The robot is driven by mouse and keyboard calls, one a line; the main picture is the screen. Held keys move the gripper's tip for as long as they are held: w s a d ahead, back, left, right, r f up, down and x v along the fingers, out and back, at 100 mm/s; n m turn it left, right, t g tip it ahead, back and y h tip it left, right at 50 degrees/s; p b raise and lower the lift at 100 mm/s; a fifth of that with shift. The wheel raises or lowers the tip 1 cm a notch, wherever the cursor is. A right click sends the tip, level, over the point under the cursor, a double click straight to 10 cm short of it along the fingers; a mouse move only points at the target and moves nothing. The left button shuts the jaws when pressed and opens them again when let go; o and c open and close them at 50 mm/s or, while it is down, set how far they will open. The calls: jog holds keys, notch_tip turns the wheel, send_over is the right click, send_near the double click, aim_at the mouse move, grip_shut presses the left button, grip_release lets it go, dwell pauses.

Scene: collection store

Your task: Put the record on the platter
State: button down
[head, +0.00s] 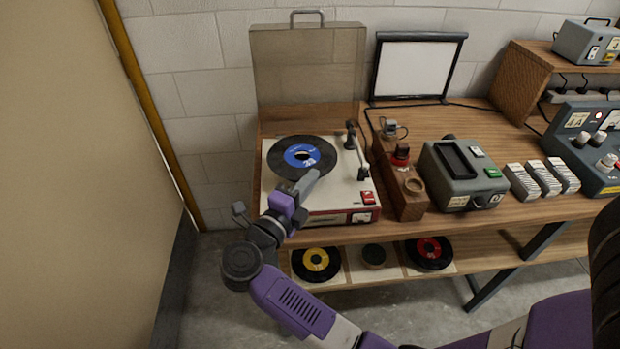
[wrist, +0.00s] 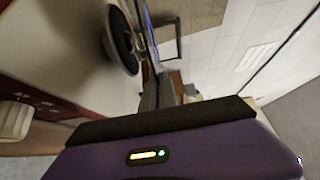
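The record (head: 280,170), black with a blue label, is over the turntable (head: 325,207) in the head view and hides most of the platter. In the wrist view the record (wrist: 151,30) shows nearly edge-on, with a gap between it and the dark platter (wrist: 122,42). It looks roughly level with the platter's face. My gripper (head: 310,181) is at the record's near edge, coming from the front. In the wrist view its grey fingertips (wrist: 163,90) close on that edge. The spindle is not clearly visible.
The turntable's clear lid (head: 307,65) stands open behind. The tonearm (head: 357,150) is on the right of the deck. A wooden block (head: 400,190) and a grey device (head: 462,178) stand further right. Records with yellow (head: 316,263) and red (head: 429,252) labels lie on the lower shelf.

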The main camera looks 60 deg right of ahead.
aim_at(310, 202)
jog(key=shift+f+b, duration=0.8)
jog(key=shift+f, duration=0.55)
jog(key=shift+f, duration=0.6)
dwell(0.9)
jog(key=c, duration=2)
grip_release()
jog(key=shift+o, duration=0.2)
jog(key=a, duration=1.1)
jog(key=shift+s, duration=0.3)
